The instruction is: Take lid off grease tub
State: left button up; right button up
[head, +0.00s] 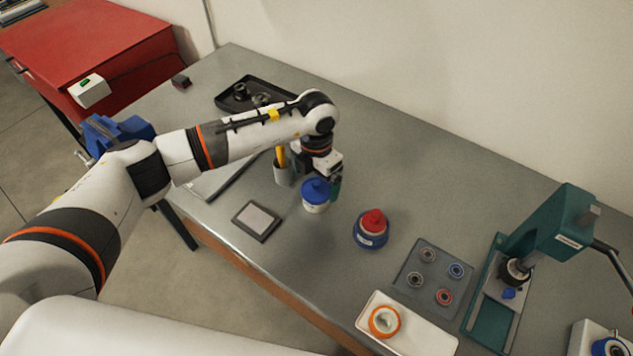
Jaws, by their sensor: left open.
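A white tub with a blue knobbed lid (315,190) stands upright on the grey workbench. A blue tub with a red knobbed lid (372,224) stands to its right and nearer the front. Both lids sit on their tubs; I cannot tell from the picture which one is the grease tub. My left gripper (327,182) points down just behind the blue-lidded tub. It is open, though its fingertips are partly hidden by that tub. I cannot tell whether it touches the lid. My right gripper is not in view.
A grey cup with a yellow-handled tool (283,172) stands close left of the gripper. A dark-framed pad (256,221) lies in front. A tray of rings (410,265), a white tray with an orange ring (432,335) and a green press (545,240) are at right. A black tray (230,102) is behind.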

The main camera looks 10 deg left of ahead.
pick_arm(q)
jog(key=shift+f, duration=1.1)
jog(key=c, duration=1)
jog(key=shift+c, duration=0.2)
